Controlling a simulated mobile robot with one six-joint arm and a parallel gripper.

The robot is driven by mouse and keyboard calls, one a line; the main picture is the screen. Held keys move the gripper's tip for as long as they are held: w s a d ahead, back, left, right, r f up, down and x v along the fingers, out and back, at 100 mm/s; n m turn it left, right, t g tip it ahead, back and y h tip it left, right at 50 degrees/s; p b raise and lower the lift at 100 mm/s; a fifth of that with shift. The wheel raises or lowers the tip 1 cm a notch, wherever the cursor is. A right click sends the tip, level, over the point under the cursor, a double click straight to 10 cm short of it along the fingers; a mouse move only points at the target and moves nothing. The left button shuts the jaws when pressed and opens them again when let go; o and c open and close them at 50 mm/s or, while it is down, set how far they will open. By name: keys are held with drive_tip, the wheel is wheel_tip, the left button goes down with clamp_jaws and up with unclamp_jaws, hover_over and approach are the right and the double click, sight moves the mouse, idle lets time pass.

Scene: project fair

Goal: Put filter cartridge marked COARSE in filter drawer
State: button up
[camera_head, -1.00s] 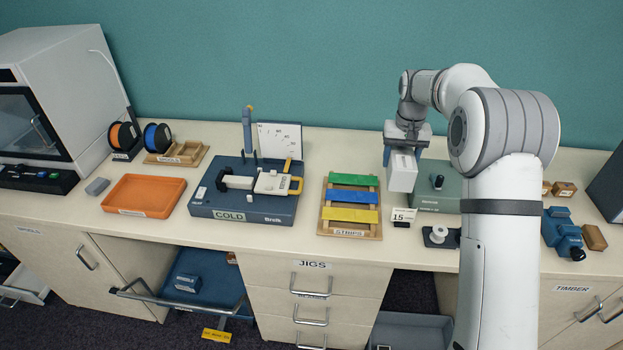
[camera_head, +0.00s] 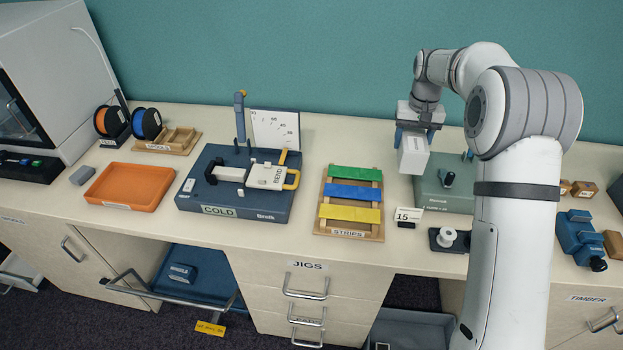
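My gripper (camera_head: 416,124) points down at the right, with its blue fingers on either side of a white block (camera_head: 413,156). The block hangs in front of the back left part of a grey-green box (camera_head: 434,192); the gap between them is hard to judge. Small marks on the block are too small to read, so I cannot tell whether it is the COARSE cartridge. No drawer that I can read as the filter drawer shows.
On the bench are an orange tray (camera_head: 130,185), a blue COLD jig (camera_head: 236,205), a STRIPS rack (camera_head: 350,232), a white spool (camera_head: 448,237) and a blue vise (camera_head: 578,235). JIGS drawers (camera_head: 310,285) are shut. A grey bin (camera_head: 408,328) sits below.

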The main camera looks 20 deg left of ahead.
drive_tip(key=shift+w+a+f+b, duration=0.1)
drive_tip(key=shift+f+b, duration=2.2)
drive_tip(key=shift+f, duration=6.5)
drive_tip(key=shift+f, duration=0.1)
drive_tip(key=o, duration=0.6)
drive_tip(key=shift+f, duration=0.1)
drive_tip(key=shift+o, duration=0.9)
